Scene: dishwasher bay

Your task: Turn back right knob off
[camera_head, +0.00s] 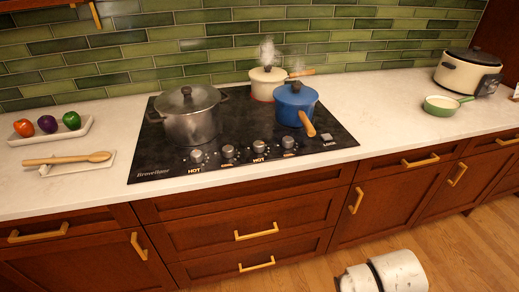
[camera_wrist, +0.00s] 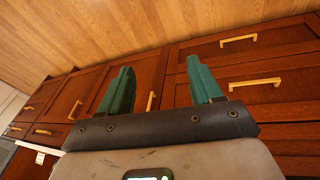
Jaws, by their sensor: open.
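The cooktop (camera_head: 150,160) is a black glass panel set in the white counter, with several round silver knobs in a row along its front edge. From left to right these include the leftmost knob (camera_head: 196,156), a second knob (camera_head: 228,151), a third knob (camera_head: 259,146) and the rightmost knob (camera_head: 288,142). HOT labels show under the leftmost and third knobs. Which knob belongs to the back right burner I cannot tell. My gripper (camera_wrist: 160,66) shows in the wrist view with its green fingers apart and nothing between them, facing the wooden drawer fronts, away from the knobs.
A steel pot (camera_head: 190,120), a steaming cream pot (camera_head: 266,84) and a steaming blue pot (camera_head: 292,103) stand on the cooktop. The blue pot's wooden handle (camera_head: 308,124) points toward the front right. Drawers with brass handles (camera_head: 256,232) line the front below; wooden floor is clear.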

